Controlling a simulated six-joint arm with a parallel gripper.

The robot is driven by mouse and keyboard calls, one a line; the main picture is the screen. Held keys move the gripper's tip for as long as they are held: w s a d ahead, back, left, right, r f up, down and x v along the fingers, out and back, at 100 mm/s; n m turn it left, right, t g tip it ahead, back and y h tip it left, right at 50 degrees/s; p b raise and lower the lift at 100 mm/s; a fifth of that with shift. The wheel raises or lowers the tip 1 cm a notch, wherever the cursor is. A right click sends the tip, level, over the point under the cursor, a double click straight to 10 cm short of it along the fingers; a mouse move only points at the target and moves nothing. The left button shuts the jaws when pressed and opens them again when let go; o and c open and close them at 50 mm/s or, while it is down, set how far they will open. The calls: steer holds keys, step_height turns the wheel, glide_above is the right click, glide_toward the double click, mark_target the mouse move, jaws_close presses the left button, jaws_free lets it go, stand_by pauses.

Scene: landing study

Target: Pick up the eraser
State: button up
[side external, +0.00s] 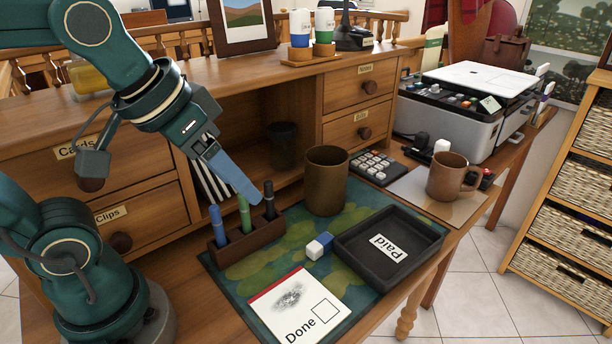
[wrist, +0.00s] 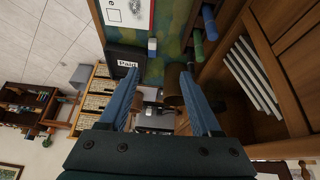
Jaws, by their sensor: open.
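The eraser (side external: 319,245) is a small block, part white and part blue. It lies on the green patterned desk mat (side external: 262,262), between the notepad and the black tray. It also shows in the wrist view (wrist: 152,47), above and between my fingertips in the picture. My gripper (side external: 252,194) is above the desk, up and left of the eraser in the side view. Its blue fingers are apart with nothing between them in the wrist view (wrist: 160,78). In the side view the fingers overlap each other, and their tips appear close to the markers.
A wooden holder (side external: 246,243) with blue, green and black markers stands left of the eraser. A brown cup (side external: 326,182) stands behind it. A black tray labelled "Paid" (side external: 427,246) is to the right. A notepad marked "Done" (side external: 297,306) lies in front. A mug (side external: 447,177) is farther right.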

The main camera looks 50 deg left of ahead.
steer(key=w+g, duration=0.1)
steer(key=w, duration=0.5)
steer(key=g, duration=0.5)
glide_above(321, 241)
step_height(321, 241, down, 13)
steer(key=shift+f, duration=2.7)
jaws_close()
